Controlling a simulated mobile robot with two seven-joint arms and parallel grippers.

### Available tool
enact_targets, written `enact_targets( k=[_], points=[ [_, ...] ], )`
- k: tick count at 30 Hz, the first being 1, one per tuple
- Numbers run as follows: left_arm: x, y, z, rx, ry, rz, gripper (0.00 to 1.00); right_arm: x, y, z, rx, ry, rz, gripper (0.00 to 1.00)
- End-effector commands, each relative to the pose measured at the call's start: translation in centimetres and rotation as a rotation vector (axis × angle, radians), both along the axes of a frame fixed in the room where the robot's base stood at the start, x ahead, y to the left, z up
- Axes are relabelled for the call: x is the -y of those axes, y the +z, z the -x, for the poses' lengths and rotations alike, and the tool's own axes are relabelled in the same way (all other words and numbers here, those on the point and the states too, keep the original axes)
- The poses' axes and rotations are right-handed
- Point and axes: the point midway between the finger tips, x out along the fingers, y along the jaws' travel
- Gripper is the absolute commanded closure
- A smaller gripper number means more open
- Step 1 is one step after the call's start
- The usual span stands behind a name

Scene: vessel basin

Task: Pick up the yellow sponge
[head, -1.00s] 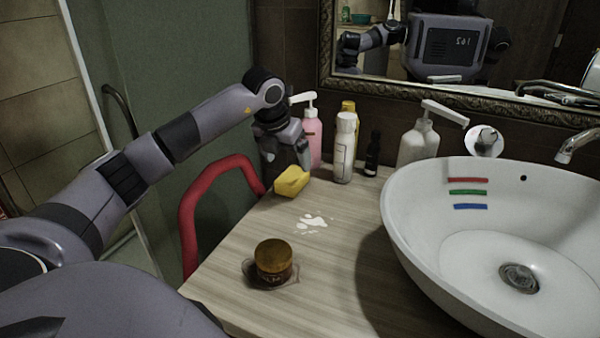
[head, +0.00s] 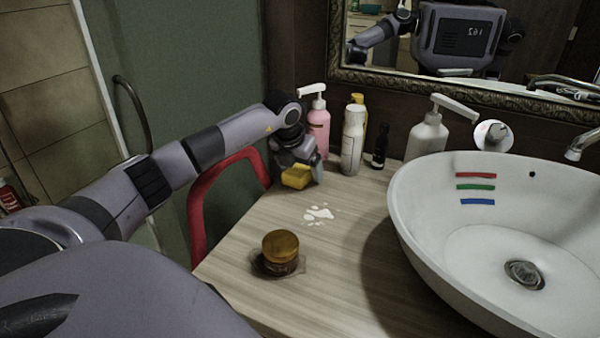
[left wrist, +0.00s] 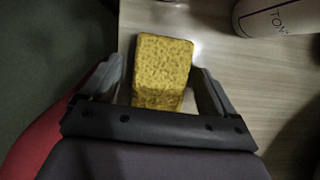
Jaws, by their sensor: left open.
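The yellow sponge (head: 296,177) lies on the wooden counter (head: 335,240) near its left edge at the back. It also shows in the left wrist view (left wrist: 162,68). My left gripper (head: 305,170) is right over the sponge, pointing down. My right gripper is not in view.
A pink pump bottle (head: 319,133), a white bottle (head: 352,142) and a small dark bottle (head: 379,152) stand behind the sponge. A brown-lidded jar (head: 280,252) and a white spill (head: 318,213) are nearer. The white basin (head: 430,225) fills the right.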

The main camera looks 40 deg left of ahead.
Motion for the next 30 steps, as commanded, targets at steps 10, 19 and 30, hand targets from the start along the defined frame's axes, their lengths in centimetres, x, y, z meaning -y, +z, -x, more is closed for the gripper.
enact_targets(
  k=[10, 19, 30],
  points=[
    [0.0, -0.2, 0.0, 0.000, 0.001, 0.000, 0.56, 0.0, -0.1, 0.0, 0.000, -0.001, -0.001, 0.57],
    [0.0, -0.2, 0.0, -0.001, 0.000, 0.000, 0.65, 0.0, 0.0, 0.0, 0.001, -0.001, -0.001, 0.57],
    [-0.1, 4.8, -0.1, 0.006, 0.001, -0.001, 0.65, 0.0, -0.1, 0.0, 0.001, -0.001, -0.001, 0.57]
  ],
)
